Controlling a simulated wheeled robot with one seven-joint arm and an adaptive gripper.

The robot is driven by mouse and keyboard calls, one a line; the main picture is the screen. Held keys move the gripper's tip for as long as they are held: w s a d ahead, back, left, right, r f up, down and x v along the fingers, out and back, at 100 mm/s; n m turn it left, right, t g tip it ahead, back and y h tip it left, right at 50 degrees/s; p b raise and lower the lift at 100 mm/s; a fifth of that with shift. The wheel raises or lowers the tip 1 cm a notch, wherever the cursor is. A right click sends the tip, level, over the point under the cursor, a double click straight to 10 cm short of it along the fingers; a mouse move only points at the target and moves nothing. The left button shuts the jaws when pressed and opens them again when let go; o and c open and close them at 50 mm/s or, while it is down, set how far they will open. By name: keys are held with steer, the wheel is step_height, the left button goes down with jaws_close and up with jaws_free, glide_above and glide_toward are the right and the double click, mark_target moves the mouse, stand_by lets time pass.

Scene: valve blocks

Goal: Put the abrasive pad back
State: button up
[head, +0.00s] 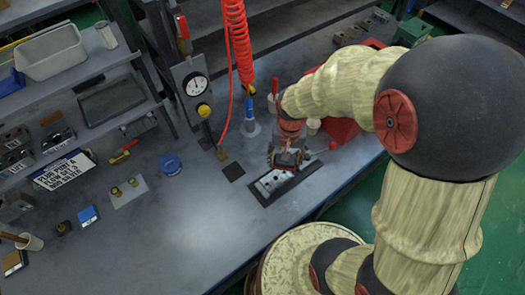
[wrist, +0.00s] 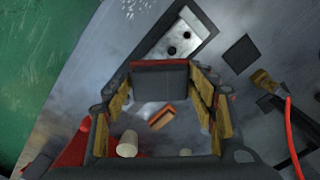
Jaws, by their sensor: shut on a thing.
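My gripper (head: 287,160) is above the right part of the bench, close to the dark-framed fixture. In the wrist view my gripper (wrist: 162,80) has its fingers on both sides of a dark grey slab (wrist: 160,80) with a reddish-brown edge. It looks like the abrasive pad, held at the fingertips; the fingers hide its ends. A flat dark square (head: 233,171) lies bare on the bench left of the fixture, and also shows in the wrist view (wrist: 241,54). A small orange-brown block (wrist: 161,117) shows between the fingers; I cannot tell its height.
The fixture holds a metal block with holes (wrist: 180,45). A red coiled hose (head: 236,40) hangs behind my gripper, near a gauge panel (head: 194,84). A red box (head: 340,128) stands behind my arm. A blue tape roll (head: 171,165) lies left.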

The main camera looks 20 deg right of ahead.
steer(key=w+a+f+b, duration=0.2)
steer(key=w+f, duration=0.3)
steer(key=w, duration=0.4)
steer(key=b, duration=0.2)
glide_above(262, 155)
steer(key=f, duration=0.4)
steer(key=shift+s+d, duration=0.2)
steer(key=shift+s, duration=0.15)
steer(key=shift+w+f, duration=0.15)
steer(key=shift+f, duration=0.05)
steer(key=f, duration=0.1)
steer(key=f+b, duration=0.1)
steer(key=f, duration=0.1)
steer(key=shift+w+a+f, duration=0.1)
steer(key=shift+w+f, duration=0.1)
steer(key=shift+f, duration=0.05)
steer(key=o, duration=1.1)
